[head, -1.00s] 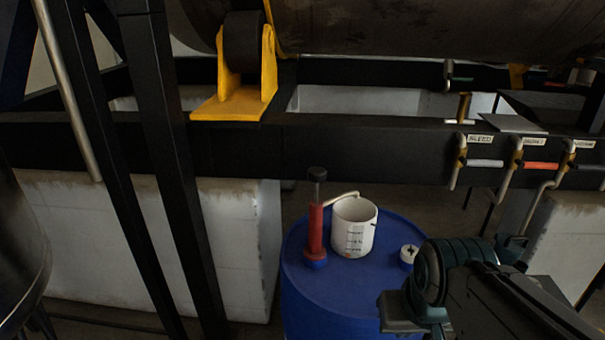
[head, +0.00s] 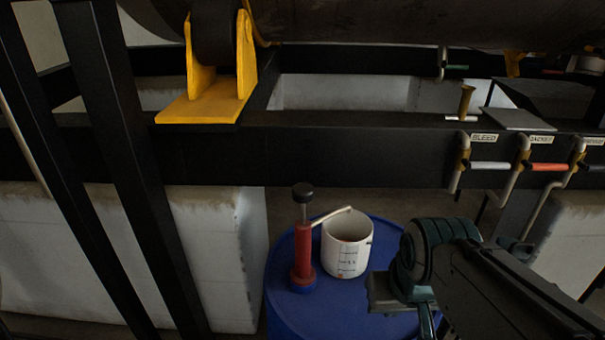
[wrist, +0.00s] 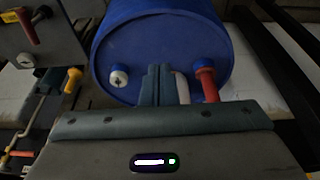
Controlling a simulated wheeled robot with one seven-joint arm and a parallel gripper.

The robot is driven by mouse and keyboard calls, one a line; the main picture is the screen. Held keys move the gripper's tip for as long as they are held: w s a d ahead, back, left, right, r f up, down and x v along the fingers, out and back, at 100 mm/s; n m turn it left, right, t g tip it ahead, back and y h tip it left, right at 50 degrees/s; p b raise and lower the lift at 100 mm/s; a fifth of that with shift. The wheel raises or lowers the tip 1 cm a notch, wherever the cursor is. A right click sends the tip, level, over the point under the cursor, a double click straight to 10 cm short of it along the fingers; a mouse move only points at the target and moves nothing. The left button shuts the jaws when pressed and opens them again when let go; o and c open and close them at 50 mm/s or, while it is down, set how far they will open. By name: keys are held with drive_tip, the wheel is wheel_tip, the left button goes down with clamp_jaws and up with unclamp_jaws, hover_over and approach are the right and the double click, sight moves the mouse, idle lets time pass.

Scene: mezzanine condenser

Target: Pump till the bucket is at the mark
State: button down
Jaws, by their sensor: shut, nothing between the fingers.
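The red hand pump (head: 303,245), with a black knob (head: 303,193) on a short grey rod, stands upright on the blue drum (head: 290,312). Its pale spout (head: 333,214) reaches over the rim of the white bucket (head: 346,257), which stands beside it on the drum. The bucket carries dark marks on its side; I cannot make out a liquid level. My gripper (head: 427,322) is to the right of the bucket, apart from the pump. In the wrist view its fingers (wrist: 157,84) are together and empty, with the pump (wrist: 207,84) to their right. The bucket is not clear there.
A black beam (head: 330,150) runs behind the drum, with labelled valves such as the white-handled BLEED valve (head: 488,166) and a red-handled one (head: 549,167) at right. Slanted black posts (head: 120,170) stand at left. A white cap (wrist: 118,78) sits on the drum.

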drive_tip(key=w+a+r+n+g+p, duration=0.1)
drive_tip(key=w+a+r+n+p, duration=0.4)
drive_tip(key=w+r+n, duration=0.6)
drive_tip(key=w+a+r+n+p, duration=0.1)
drive_tip(key=w+a+n, duration=0.2)
drive_tip(key=w+n, duration=0.1)
drive_tip(key=w+a+r+n+g+p, duration=0.1)
drive_tip(key=w+a+n+p, duration=0.1)
drive_tip(key=w+a+n, duration=0.2)
drive_tip(key=w+a+r+n+h+p, duration=0.1)
drive_tip(key=w+a+n, duration=0.2)
drive_tip(key=w+n, duration=0.2)
drive_tip(key=shift+w+a+r+g, duration=0.1)
drive_tip(key=shift+w+r+g, duration=0.05)
drive_tip(key=shift+w, duration=0.2)
drive_tip(key=shift+w+a+r+g, duration=0.1)
drive_tip(key=shift+w+g, duration=0.05)
drive_tip(key=shift+w, duration=0.2)
drive_tip(key=shift+w+a+n, duration=0.2)
drive_tip(key=shift+n, duration=0.1)
drive_tip(key=shift+f, duration=0.2)
